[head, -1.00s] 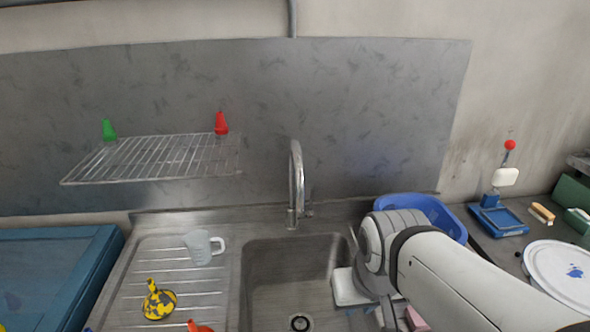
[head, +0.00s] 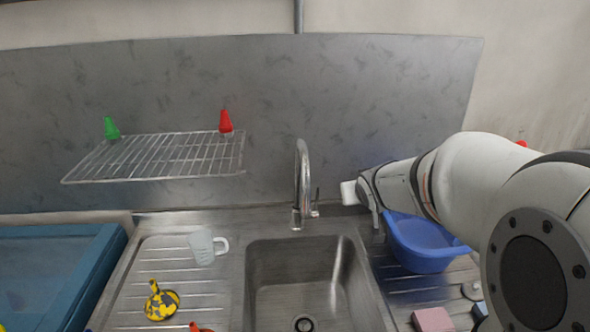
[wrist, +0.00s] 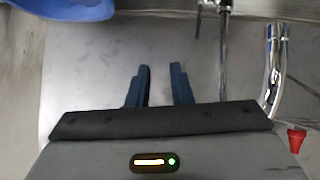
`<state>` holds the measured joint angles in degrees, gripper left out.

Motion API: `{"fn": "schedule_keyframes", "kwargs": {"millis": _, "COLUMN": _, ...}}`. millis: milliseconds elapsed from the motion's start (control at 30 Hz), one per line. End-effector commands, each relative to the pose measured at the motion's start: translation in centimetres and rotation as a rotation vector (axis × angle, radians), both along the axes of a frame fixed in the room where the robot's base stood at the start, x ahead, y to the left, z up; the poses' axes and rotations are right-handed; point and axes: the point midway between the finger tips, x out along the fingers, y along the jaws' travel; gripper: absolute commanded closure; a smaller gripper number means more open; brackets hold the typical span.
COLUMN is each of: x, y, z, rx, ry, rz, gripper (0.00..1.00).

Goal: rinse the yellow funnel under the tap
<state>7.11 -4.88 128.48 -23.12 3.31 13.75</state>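The yellow funnel (head: 161,303), blotched with dark patches, lies on the ribbed drainboard left of the sink, near the bottom of the head view. The chrome tap (head: 302,182) stands behind the sink, with its lever (head: 315,199) on its right side. In the wrist view the tap (wrist: 274,65) is right of the fingers, and the lever (wrist: 223,8) shows near the top edge. My gripper (wrist: 161,68) has a gap between its two dark fingers and nothing in it. In the head view it is right of the tap, its fingers not clearly visible.
The sink basin (head: 256,296) is empty. A clear measuring jug (head: 203,247) and part of an orange-red object (head: 198,327) are on the drainboard. A blue tub (head: 425,260) sits right of the sink. Green (head: 110,129) and red (head: 226,122) funnels stand on the wire rack (head: 150,182).

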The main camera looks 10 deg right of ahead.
Motion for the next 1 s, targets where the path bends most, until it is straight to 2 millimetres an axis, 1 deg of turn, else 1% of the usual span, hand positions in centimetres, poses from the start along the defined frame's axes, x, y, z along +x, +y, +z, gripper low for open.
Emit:
{"fn": "schedule_keyframes", "kwargs": {"millis": 33, "x": 3.0, "y": -0.5, "z": -0.4, "rx": -0.001, "ry": -0.064, "rz": 0.029, "gripper": 0.81}}
{"fn": "schedule_keyframes", "kwargs": {"millis": 67, "x": 4.6, "y": -0.5, "z": -0.3, "rx": 0.005, "ry": -0.108, "rz": 0.055, "gripper": 0.81}}
{"fn": "schedule_keyframes", "kwargs": {"millis": 100, "x": 6.7, "y": -0.5, "z": -0.3, "rx": 0.014, "ry": -0.164, "rz": 0.092, "gripper": 0.81}}
{"fn": "schedule_keyframes", "kwargs": {"millis": 200, "x": 11.2, "y": -0.1, "z": -0.9, "rx": 0.054, "ry": -0.295, "rz": 0.202, "gripper": 0.81}}
{"fn": "schedule_keyframes", "kwargs": {"millis": 300, "x": 14.3, "y": 0.6, "z": -2.0, "rx": 0.119, "ry": -0.401, "rz": 0.324, "gripper": 0.81}}
{"fn": "schedule_keyframes", "kwargs": {"millis": 333, "x": 15.0, "y": 0.9, "z": -2.4, "rx": 0.142, "ry": -0.428, "rz": 0.361, "gripper": 0.81}}
{"fn": "schedule_keyframes", "kwargs": {"millis": 433, "x": 16.4, "y": 1.7, "z": -3.7, "rx": 0.222, "ry": -0.499, "rz": 0.471, "gripper": 0.81}}
{"fn": "schedule_keyframes", "kwargs": {"millis": 600, "x": 16.9, "y": 2.5, "z": -5.4, "rx": 0.329, "ry": -0.562, "rz": 0.598, "gripper": 0.81}}
{"fn": "schedule_keyframes", "kwargs": {"millis": 767, "x": 16.9, "y": 2.9, "z": -6.2, "rx": 0.367, "ry": -0.58, "rz": 0.64, "gripper": 0.81}}
{"fn": "schedule_keyframes", "kwargs": {"millis": 833, "x": 16.9, "y": 2.9, "z": -6.8, "rx": 0.371, "ry": -0.58, "rz": 0.642, "gripper": 0.81}}
{"fn": "schedule_keyframes", "kwargs": {"millis": 933, "x": 16.9, "y": 2.9, "z": -8.4, "rx": 0.371, "ry": -0.579, "rz": 0.64, "gripper": 0.81}}
{"fn": "schedule_keyframes", "kwargs": {"millis": 1000, "x": 16.9, "y": 2.9, "z": -9.8, "rx": 0.371, "ry": -0.578, "rz": 0.639, "gripper": 0.81}}
